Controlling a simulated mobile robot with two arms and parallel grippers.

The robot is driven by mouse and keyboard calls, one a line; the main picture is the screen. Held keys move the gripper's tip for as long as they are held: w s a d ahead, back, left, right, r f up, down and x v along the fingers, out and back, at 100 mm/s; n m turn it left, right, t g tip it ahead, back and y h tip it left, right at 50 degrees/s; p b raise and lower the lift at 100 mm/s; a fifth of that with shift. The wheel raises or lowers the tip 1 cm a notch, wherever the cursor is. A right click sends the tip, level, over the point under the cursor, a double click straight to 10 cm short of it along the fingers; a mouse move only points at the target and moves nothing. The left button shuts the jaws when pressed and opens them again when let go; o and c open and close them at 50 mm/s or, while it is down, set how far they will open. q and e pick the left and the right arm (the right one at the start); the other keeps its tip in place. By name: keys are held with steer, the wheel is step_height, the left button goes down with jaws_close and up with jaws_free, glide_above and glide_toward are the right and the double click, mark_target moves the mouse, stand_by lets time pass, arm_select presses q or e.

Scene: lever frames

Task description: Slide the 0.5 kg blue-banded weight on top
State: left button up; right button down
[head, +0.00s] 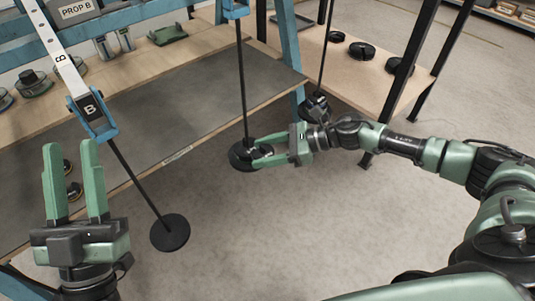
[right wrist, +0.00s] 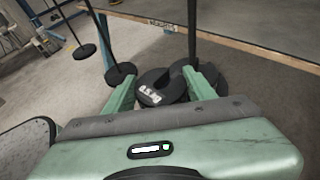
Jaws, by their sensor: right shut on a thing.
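My right gripper (head: 260,157) is shut on a dark round weight, beside the rod of the middle hanger (head: 241,90). In the right wrist view the weight (right wrist: 155,90) lies between the two green fingers, with white lettering on its face. Its blue band does not show. The hanger's rod (right wrist: 192,35) stands just behind it, over dark discs; I cannot tell whether the rod is in the weight's slot. In the head view the dark base disc (head: 239,162) is partly covered by the gripper. My left gripper (head: 71,148) is open and empty.
A hanger with a dark disc (head: 169,232) hangs from the blue clip marked B (head: 90,108) near my left gripper. Another hanger (head: 315,108) is behind my right gripper. A grey-topped table (head: 170,130) lies beyond; bare floor (head: 250,235) is open in front.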

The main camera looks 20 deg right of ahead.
steer(key=shift+w+a+r, duration=0.1)
steer(key=shift+w+a, duration=0.1)
steer(key=shift+w, duration=0.35)
steer(key=shift+w+a, duration=0.15)
steer(key=shift+w, duration=0.5)
arm_select(q)
steer(key=shift+s+r+t+h, duration=0.3)
steer(key=shift+s+r, duration=0.1)
arm_select(e)
steer(key=shift+w+a, duration=0.15)
steer(key=shift+a, duration=0.4)
arm_select(q)
steer(key=shift+s, duration=0.1)
